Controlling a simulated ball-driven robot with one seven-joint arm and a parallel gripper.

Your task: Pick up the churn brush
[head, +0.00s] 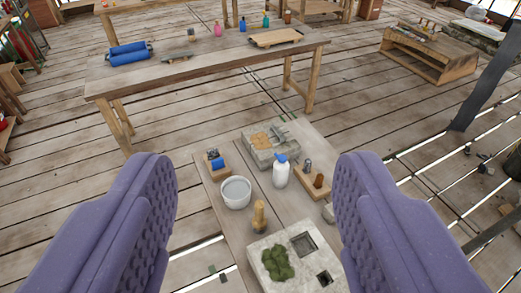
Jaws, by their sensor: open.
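My gripper (256,172) is open, with its two purple ridged fingers at the left and right of the head view and nothing held between them. A small upright tan, wooden-looking object (260,217), which may be the churn brush, stands on a low wooden table (206,183) seen between the fingers. It is apart from both fingers. Its details are too small to be certain what it is.
Near it stand a white bowl (236,192), a white bottle with a blue top (281,172), a stone block with green moss (295,262), a grey tray (270,145) and small wooden holders (313,184). A long workbench (200,70) stands behind.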

